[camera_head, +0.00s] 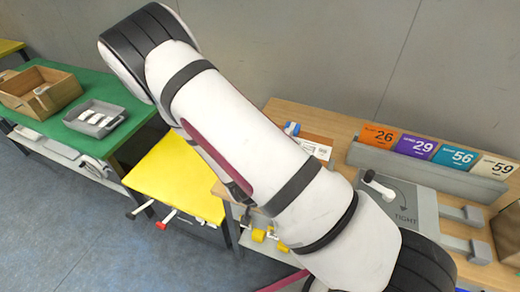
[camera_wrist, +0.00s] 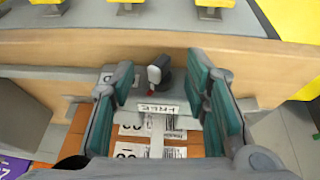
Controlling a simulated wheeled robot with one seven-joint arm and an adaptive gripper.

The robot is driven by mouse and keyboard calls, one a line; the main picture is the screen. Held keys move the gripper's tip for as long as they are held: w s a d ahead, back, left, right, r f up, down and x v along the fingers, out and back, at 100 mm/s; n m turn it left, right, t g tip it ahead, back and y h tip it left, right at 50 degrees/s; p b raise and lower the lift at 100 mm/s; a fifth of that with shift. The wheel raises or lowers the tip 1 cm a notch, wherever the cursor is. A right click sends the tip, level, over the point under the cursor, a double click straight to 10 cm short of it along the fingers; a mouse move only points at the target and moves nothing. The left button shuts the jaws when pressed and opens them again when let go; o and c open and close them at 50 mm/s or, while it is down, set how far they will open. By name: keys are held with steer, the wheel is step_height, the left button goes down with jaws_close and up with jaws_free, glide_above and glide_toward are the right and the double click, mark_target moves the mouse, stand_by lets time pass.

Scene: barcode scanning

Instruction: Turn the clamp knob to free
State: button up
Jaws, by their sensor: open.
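In the wrist view a small knob (camera_wrist: 155,72) with a pale grey end and a dark side stands between the fingers of my gripper (camera_wrist: 165,88). A little red shows at its foot. A label reading FREE (camera_wrist: 156,110) is on a grey piece just below it in the picture. My gripper is open, with a teal pad on each side of the knob and visible gaps. In the head view my arm covers the gripper. I cannot tell whether this is the same knob.
An orange-brown box with barcode labels (camera_wrist: 130,130) lies below the knob in the wrist view. Numbered cards (camera_head: 413,146) stand along the back of the wooden table (camera_head: 340,119). A green table (camera_head: 60,71) and yellow table (camera_head: 183,170) are at the left.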

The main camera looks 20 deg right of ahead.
steer(key=shift+s+d+y+p, duration=0.15)
steer(key=shift+s+y+p, duration=0.05)
steer(key=shift+y+p, duration=0.15)
